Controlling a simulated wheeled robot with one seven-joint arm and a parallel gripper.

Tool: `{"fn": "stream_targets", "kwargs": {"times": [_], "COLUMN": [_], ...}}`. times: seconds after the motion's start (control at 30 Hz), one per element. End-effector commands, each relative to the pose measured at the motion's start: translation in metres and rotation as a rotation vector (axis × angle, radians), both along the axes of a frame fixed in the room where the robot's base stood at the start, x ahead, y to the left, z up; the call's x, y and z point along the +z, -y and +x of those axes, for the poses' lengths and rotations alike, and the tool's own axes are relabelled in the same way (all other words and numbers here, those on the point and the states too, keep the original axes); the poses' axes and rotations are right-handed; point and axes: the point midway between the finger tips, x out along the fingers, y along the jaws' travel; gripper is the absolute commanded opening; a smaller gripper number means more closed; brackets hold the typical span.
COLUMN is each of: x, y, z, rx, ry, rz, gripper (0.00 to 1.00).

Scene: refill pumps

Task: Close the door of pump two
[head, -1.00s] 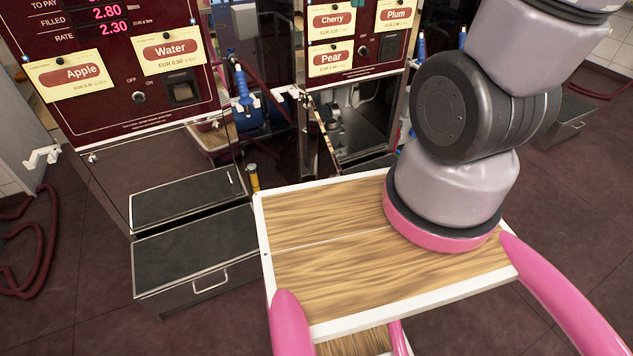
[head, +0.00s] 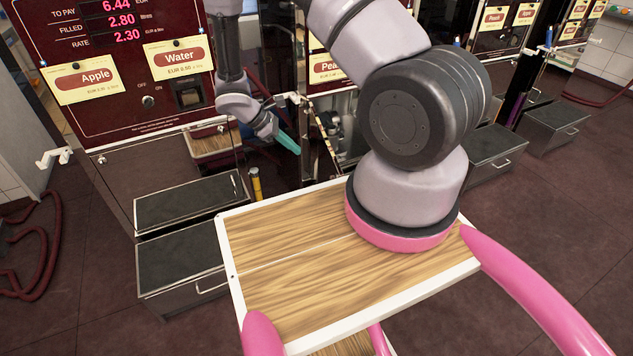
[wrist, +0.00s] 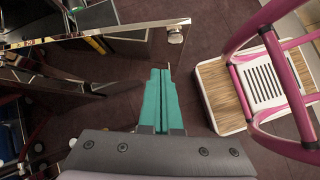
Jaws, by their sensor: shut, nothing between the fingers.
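The second pump from the left, with the Pear card (head: 328,67), has its door (head: 307,150) standing open, seen nearly edge-on. Part of its metal interior (head: 346,112) shows behind the door; my arm hides much of the pump front. My gripper (head: 290,143) has teal fingers and is in front of the gap between the first two pumps, close to the open door in the picture. In the wrist view the shut, empty fingers (wrist: 160,72) point toward a door edge (wrist: 100,37) with a knob (wrist: 175,35) at its end. They appear apart from it.
The first pump, with Apple and Water cards (head: 180,58), has a closed lower front and a dark step box (head: 185,270) before it. A yellow post (head: 255,184) stands beside it. My wood-topped base fills the foreground. More step boxes (head: 495,148) stand at right.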

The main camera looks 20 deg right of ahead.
Motion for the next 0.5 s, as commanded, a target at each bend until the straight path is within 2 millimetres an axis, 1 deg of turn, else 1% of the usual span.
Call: {"fn": "stream_targets", "kwargs": {"times": [0.03, 0.1, 0.13, 0.2, 0.37, 0.5], "x": [-0.019, -0.038, -0.044, -0.054, -0.065, -0.078], "y": [0.001, 0.003, 0.004, 0.005, 0.009, 0.023], "z": [-0.005, -0.009, -0.011, -0.014, -0.016, -0.020], "rx": [0.041, 0.085, 0.100, 0.128, 0.146, 0.144], "ry": [-0.036, -0.071, -0.082, -0.103, -0.117, -0.119], "rz": [-0.018, -0.035, -0.040, -0.050, -0.057, -0.057], "gripper": [0.00, 0.00, 0.00, 0.00, 0.00, 0.00]}}
